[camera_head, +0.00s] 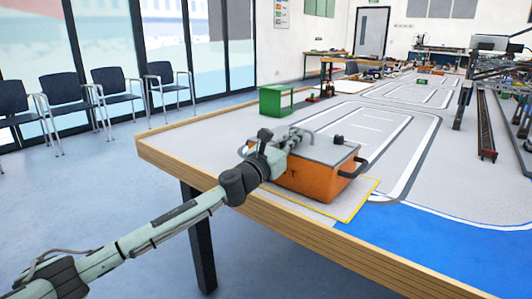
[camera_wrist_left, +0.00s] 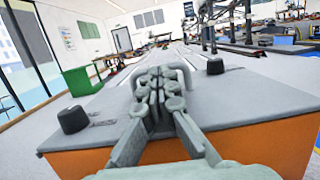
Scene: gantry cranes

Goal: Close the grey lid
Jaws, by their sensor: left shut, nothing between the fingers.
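The grey lid (camera_head: 325,150) lies over the top of an orange box (camera_head: 308,183) near the table's left edge. It looks flat on the box; any small gap is hard to see. In the left wrist view the lid (camera_wrist_left: 240,98) spreads below my fingers, with the orange wall (camera_wrist_left: 265,143) under its near edge. My left gripper (camera_head: 296,136) reaches over the lid from the left. It is shut and empty in the left wrist view (camera_wrist_left: 160,76), close to a grey bar handle (camera_wrist_left: 184,70); contact cannot be told. My right gripper is not in view.
A yellow outline (camera_head: 362,203) surrounds the box on the table (camera_head: 180,140). A black side handle (camera_head: 353,170) sticks out at the box's right. A green box (camera_head: 276,101) stands behind. Crane rails (camera_head: 485,125) stand at the right. The grey tabletop between is mostly clear.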

